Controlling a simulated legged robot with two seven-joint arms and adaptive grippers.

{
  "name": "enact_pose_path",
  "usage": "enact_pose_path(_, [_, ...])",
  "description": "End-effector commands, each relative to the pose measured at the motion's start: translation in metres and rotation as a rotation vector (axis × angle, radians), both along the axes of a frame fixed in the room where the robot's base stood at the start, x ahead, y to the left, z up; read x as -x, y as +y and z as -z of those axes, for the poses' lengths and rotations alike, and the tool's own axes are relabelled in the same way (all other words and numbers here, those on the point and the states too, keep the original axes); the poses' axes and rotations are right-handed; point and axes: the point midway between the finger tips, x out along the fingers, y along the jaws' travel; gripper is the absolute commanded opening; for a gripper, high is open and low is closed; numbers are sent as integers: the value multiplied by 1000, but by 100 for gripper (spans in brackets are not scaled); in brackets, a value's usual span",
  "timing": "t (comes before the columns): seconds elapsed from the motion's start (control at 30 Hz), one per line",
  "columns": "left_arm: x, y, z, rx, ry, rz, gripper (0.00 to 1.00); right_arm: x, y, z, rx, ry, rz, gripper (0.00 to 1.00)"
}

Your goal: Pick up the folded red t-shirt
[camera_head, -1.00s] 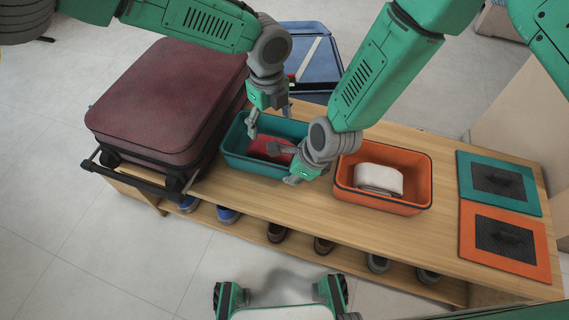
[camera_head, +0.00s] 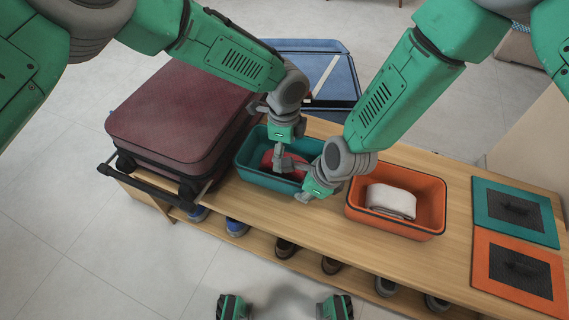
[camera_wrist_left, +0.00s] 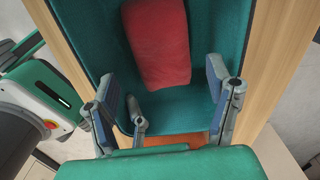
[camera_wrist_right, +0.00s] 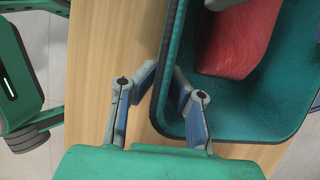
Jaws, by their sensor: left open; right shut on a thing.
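The folded red t-shirt (camera_head: 268,160) lies inside the teal bin (camera_head: 262,178) on the wooden bench. It shows as a flat red bundle in the left wrist view (camera_wrist_left: 158,40) and at the upper right of the right wrist view (camera_wrist_right: 238,35). My left gripper (camera_head: 284,158) is open and empty above the bin, its fingers spread to either side of the shirt's near end in its wrist view. My right gripper (camera_head: 296,181) is at the bin's near right side, shut on the bin's wall, one finger inside and one outside. The arms hide part of the shirt.
A maroon suitcase (camera_head: 180,118) stands left of the teal bin. An orange bin (camera_head: 395,228) with a folded white cloth (camera_head: 391,201) stands to the right. An open blue suitcase (camera_head: 330,70) is behind. Shoes sit on the shelf below.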

Motion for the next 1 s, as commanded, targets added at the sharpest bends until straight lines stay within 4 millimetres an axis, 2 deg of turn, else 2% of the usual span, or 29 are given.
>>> enact_pose_path(0.33, [-2, -1, 46, 0, 2, 1, 73, -1, 0, 0, -1, -1, 0, 0])
enact_pose_path(0.63, [-2, -1, 50, 1, 0, 1, 73, 0, 0, 0, -1, -1, 0, 0])
enact_pose_path(0.7, [-2, 0, 50, 0, 0, 1, 49, 0, 0, 0, -1, -1, 0, 0])
enact_pose_path(0.77, [-2, -1, 50, 0, 0, 1, 28, 0, 0, 0, -1, -1, 0, 0])
enact_pose_path(1.0, [-2, -1, 50, 1, -1, 1, 28, 0, 0, 0, 0, -1, 0, 0])
